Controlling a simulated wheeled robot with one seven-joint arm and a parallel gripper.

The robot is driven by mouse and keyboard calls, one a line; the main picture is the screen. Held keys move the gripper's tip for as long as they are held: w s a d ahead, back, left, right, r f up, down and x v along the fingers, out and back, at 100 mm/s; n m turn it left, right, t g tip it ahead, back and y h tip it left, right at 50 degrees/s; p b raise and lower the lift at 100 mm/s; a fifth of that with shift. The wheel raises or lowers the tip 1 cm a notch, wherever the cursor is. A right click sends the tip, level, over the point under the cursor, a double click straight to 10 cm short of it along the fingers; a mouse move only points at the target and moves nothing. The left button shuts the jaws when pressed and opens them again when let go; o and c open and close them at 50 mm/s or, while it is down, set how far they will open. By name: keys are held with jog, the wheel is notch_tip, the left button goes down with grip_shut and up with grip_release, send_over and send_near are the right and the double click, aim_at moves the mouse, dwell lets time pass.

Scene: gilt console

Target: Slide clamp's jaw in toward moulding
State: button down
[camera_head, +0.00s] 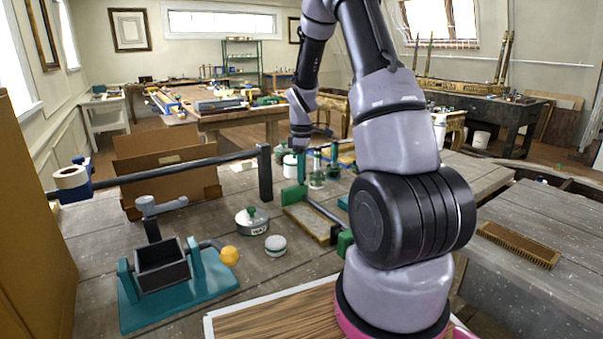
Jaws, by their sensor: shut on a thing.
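A clamp with a dark bar (325,212) lies on the grey table. It has a green far jaw (292,195) and a green near jaw (344,243). A pale gold-brown moulding (306,222) lies beside the bar, between the two jaws. My gripper (300,152) is small in view, pointing down above the far jaw. It is shut on the slim teal upright of that jaw; its fingers are hard to make out. My arm hides the area right of the near jaw. Whether either jaw touches the moulding is hard to tell.
A long dark bar with an upright end (265,173) crosses behind, before a cardboard box (168,170). A teal stand with a dark pot (163,268), a round tin (252,221) and a small white-lidded jar (276,245) stand left. A brush (518,244) lies right.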

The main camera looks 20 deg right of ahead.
jog(key=shift+s+d, duration=0.15)
jog(key=shift+s, duration=0.5)
jog(key=c, duration=0.5)
grip_release()
jog(key=shift+r, duration=0.1)
notch_tip(320, 180, up, 11)
jog(key=shift+f, duration=0.15)
jog(key=s+a+r+m+t, duration=0.2)
jog(key=s+a+r+m, duration=0.1)
jog(key=s+r, duration=0.3)
jog(key=s+a+r+m+t, duration=0.1)
jog(key=s+a+r+m, duration=0.1)
jog(key=s+r+m, duration=0.35)
jog(key=s+a+r+m+t, duration=0.1)
jog(key=s+r+m, duration=0.1)
jog(key=s, duration=0.2)
jog(key=s+a+r+m+t+y, duration=0.1)
jog(key=s+a+r+m, duration=0.1)
jog(key=s, duration=0.3)
jog(key=s+a+r+m+t+y, duration=0.1)
jog(key=s+r+m+t, duration=0.1)
jog(key=s+r+m, duration=0.1)
jog(key=shift+s+a, duration=0.35)
jog(key=shift+s, duration=0.35)
